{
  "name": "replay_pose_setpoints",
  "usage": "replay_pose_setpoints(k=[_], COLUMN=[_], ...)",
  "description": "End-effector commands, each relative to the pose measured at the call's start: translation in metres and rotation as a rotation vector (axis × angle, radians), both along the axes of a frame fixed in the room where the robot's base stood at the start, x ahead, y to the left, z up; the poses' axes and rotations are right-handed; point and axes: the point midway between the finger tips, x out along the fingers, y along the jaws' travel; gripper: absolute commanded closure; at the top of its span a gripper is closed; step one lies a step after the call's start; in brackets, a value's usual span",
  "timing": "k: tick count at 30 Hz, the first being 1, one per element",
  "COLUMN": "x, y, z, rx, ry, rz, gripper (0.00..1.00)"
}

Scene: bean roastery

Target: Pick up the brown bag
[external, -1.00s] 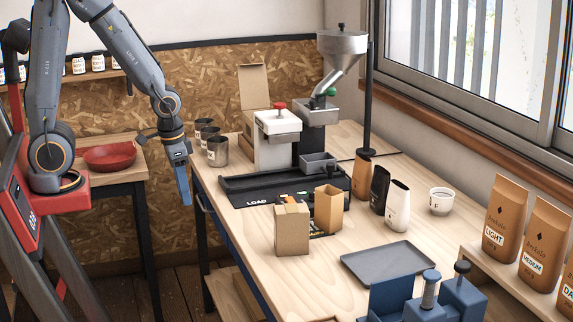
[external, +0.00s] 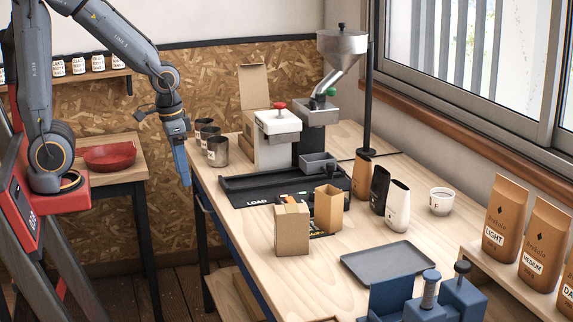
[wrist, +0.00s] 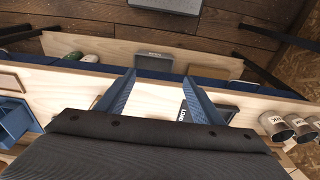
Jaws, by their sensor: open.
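The brown bag (external: 362,177) stands upright on the wooden bench, left of a black bag (external: 379,190) and a white bag (external: 397,206). Its lower part is partly hidden by the black bag. My gripper (external: 185,184) hangs over the left edge of the bench, well to the left of the brown bag, and holds nothing. In the wrist view its two blue fingers (wrist: 158,78) are spread apart with nothing between them. I cannot make out the brown bag in the wrist view.
Metal cups (external: 217,151) stand near my gripper at the bench's left end. The black LOAD tray (external: 240,190), the white machine (external: 276,146), cardboard box (external: 292,230) and open carton (external: 328,209) lie between my gripper and the bag. A grey tray (external: 387,264) is in front.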

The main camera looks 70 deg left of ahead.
Motion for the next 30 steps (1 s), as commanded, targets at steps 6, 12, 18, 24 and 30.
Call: replay_pose_setpoints(k=[6, 12, 18, 24, 30], x=[0.03, 0.069, 0.122, 0.206, 0.295], y=[-0.004, -0.009, -0.018, -0.037, -0.065], z=[0.009, 0.017, 0.024, 0.028, 0.021], rx=[0.008, 0.019, 0.032, 0.051, 0.067], ry=[0.007, 0.018, 0.033, 0.056, 0.085], rz=[-0.079, -0.184, -0.336, -0.584, -0.891], gripper=[0.39, 0.39, 0.39, 0.39, 0.39])
